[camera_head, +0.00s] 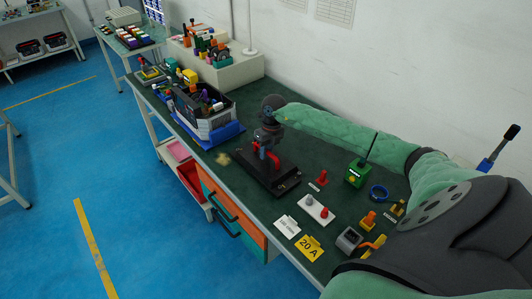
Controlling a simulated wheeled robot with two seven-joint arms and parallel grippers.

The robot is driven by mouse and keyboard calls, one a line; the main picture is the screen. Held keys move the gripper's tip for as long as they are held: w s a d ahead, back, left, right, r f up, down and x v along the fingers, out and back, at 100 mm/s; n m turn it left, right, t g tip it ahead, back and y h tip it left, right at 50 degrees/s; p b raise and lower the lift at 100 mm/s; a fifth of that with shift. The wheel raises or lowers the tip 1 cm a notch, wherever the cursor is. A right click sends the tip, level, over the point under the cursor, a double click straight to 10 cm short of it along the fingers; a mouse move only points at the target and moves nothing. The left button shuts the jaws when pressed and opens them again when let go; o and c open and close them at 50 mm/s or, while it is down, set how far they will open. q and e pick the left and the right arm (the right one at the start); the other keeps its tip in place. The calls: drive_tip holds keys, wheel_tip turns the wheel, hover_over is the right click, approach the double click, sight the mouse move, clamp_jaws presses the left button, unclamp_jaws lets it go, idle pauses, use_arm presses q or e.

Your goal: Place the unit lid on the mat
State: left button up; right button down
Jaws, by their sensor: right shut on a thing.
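My right gripper (267,143) reaches in over the bench and points down. It is shut on a red upright handle (274,160) that stands on a flat black plate, which looks like the unit lid (286,184). The lid is over the dark green bench surface (258,203); I cannot tell whether it rests on it or hangs just above. The green surface may be the mat. An open grey and black unit (217,121) with coloured parts inside stands to the left, on a blue base (228,137). My left gripper is not in view.
White (287,226) and yellow (309,248) cards lie near the front edge. A wall runs behind.

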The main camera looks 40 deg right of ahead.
drive_tip(key=c, duration=1.4)
unclamp_jaws()
drive_tip(key=shift+o, duration=0.2)
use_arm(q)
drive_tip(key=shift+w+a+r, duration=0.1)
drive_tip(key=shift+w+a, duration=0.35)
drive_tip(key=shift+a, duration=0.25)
